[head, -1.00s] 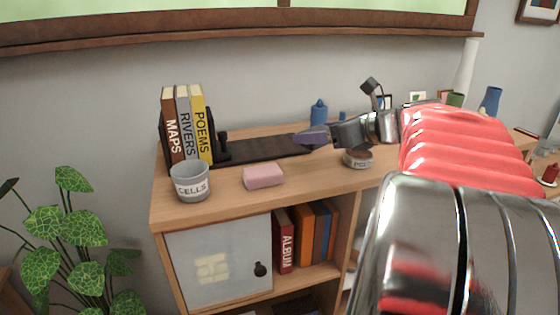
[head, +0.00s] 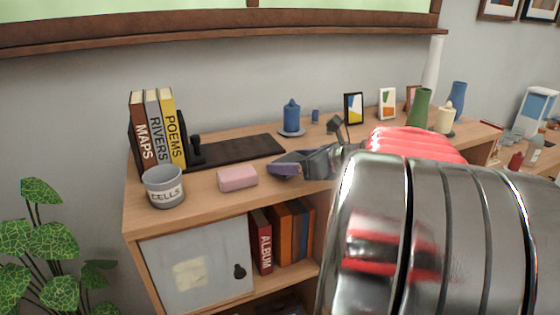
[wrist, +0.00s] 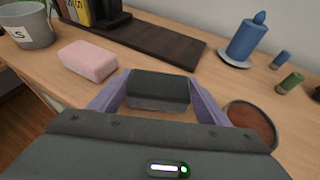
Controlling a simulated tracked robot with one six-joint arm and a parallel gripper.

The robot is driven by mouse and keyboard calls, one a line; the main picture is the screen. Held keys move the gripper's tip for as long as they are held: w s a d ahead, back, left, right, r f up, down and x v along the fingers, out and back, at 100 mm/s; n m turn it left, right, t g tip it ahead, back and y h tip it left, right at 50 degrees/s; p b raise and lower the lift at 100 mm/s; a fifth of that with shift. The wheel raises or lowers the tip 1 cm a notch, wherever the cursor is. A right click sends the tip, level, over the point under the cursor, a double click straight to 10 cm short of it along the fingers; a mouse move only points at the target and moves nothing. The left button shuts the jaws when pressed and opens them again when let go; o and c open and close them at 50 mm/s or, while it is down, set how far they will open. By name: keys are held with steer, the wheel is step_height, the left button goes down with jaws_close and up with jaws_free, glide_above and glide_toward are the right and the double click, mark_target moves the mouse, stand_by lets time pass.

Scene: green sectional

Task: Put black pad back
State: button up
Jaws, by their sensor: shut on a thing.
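The black pad (wrist: 158,90) is a dark block between the two purple fingers of my gripper (wrist: 155,92) in the wrist view. My gripper is shut on it. In the head view my gripper (head: 285,165) is over the wooden shelf top, just right of the pink block (head: 237,178). The pad is hard to make out there against the grey gripper. A long dark board (head: 235,149) lies behind, running right from the bookend; it also shows in the wrist view (wrist: 160,40). I cannot tell whether the pad touches the shelf top.
A grey CELLS cup (head: 164,186) and several books (head: 158,128) stand at the left. A blue candle on a dish (head: 291,120) stands behind my gripper. A round pot (wrist: 252,122) is close to the right finger. Frames and vases stand further right.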

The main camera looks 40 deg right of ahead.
steer(key=shift+f, duration=0.15)
steer(key=o, duration=1.1)
steer(key=shift+s+d+r, duration=0.1)
steer(key=shift+s+r, duration=0.1)
steer(key=shift+s, duration=0.1)
steer(key=v, duration=1.1)
steer(key=shift+s, duration=0.2)
